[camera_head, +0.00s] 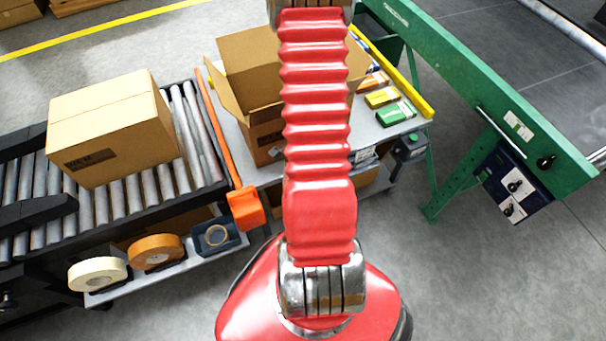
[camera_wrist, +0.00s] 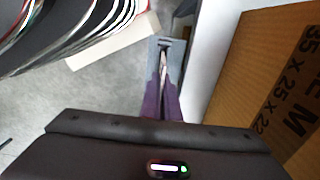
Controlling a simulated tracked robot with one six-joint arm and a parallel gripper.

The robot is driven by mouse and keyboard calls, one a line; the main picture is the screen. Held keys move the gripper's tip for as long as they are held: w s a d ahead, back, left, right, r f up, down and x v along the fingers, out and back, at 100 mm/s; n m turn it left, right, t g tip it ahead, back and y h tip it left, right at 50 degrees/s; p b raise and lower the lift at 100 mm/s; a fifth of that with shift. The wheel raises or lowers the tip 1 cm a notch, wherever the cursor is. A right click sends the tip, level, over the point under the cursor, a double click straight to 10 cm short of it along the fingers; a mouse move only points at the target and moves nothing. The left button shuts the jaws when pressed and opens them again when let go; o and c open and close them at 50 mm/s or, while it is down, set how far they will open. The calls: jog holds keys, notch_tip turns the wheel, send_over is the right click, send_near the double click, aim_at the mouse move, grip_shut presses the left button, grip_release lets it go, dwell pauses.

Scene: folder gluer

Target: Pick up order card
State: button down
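I cannot pick out the order card for certain. In the head view a small white and dark printed piece (camera_head: 363,156) shows at the front edge of the grey table (camera_head: 392,128), partly behind my red arm; I cannot tell whether it is the card. In the wrist view the two purple fingers of my gripper (camera_wrist: 166,48) run close together toward grey tips, beside a large brown carton (camera_wrist: 265,60) marked with sizes. Whether they are open or hold anything is unclear. My gripper is hidden in the head view.
An open carton (camera_head: 250,62) and small coloured boxes (camera_head: 382,97) stand on the table. A closed box (camera_head: 112,125) sits on the roller conveyor (camera_head: 195,130), with tape rolls (camera_head: 157,251) below. A green frame (camera_head: 480,85) stands right; the grey floor before it is clear.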

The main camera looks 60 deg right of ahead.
jog(key=shift+r, duration=0.85)
jog(key=shift+s+d+r, duration=0.1)
jog(key=shift+s+r, duration=0.05)
jog(key=shift+r, duration=0.15)
jog(key=s+d, duration=1)
jog(key=s, duration=0.4)
jog(key=shift+s, duration=0.3)
jog(key=shift+f, duration=0.1)
